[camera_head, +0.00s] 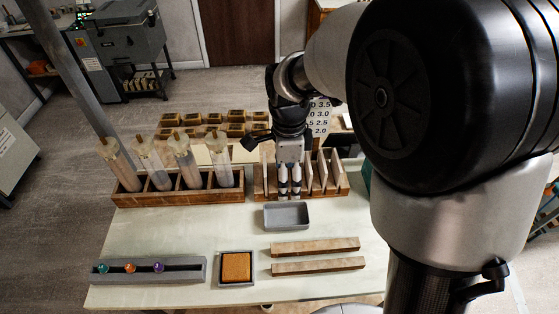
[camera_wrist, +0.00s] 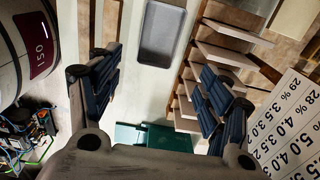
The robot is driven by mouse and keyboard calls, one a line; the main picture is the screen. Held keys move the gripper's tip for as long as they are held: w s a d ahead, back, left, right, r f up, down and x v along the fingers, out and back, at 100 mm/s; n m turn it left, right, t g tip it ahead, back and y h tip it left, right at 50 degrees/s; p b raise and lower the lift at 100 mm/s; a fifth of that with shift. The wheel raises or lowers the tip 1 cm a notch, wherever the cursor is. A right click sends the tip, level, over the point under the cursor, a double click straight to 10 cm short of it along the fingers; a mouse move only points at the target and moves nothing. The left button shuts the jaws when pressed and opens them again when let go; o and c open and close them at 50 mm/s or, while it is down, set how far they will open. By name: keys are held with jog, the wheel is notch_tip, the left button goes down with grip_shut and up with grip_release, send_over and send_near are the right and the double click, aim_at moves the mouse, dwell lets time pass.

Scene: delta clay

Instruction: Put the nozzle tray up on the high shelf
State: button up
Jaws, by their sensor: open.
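A small grey open tray (camera_head: 287,216) lies on the pale worktable in front of the slotted wooden rack. It looks empty, and I take it for the nozzle tray. In the wrist view the tray (camera_wrist: 163,32) shows at the top centre, ahead of my fingers. My gripper (camera_head: 289,190) points down just behind the tray in the head view. In the wrist view its two dark padded fingers (camera_wrist: 158,72) are spread wide with nothing between them. I cannot tell its exact height above the table. I cannot make out the high shelf in either view.
A slotted wooden rack (camera_head: 329,186) stands close behind the tray; a rack with clear tubes (camera_head: 170,197) is to the left. In front are a grey holder with coloured knobs (camera_head: 192,275), an orange-filled tray (camera_head: 237,281) and wooden bars (camera_head: 316,248). A green box (camera_wrist: 150,138) is near my gripper.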

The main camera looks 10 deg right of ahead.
aim_at(286, 219)
notch_tip(286, 219, down, 17)
jog(key=b, duration=0.6)
jog(key=shift+c, duration=0.2)
jog(key=c, duration=0.7)
jog(key=shift+c, duration=0.2)
jog(key=shift+r, duration=0.15)
notch_tip(286, 219, up, 20)
jog(key=p, duration=0.6)
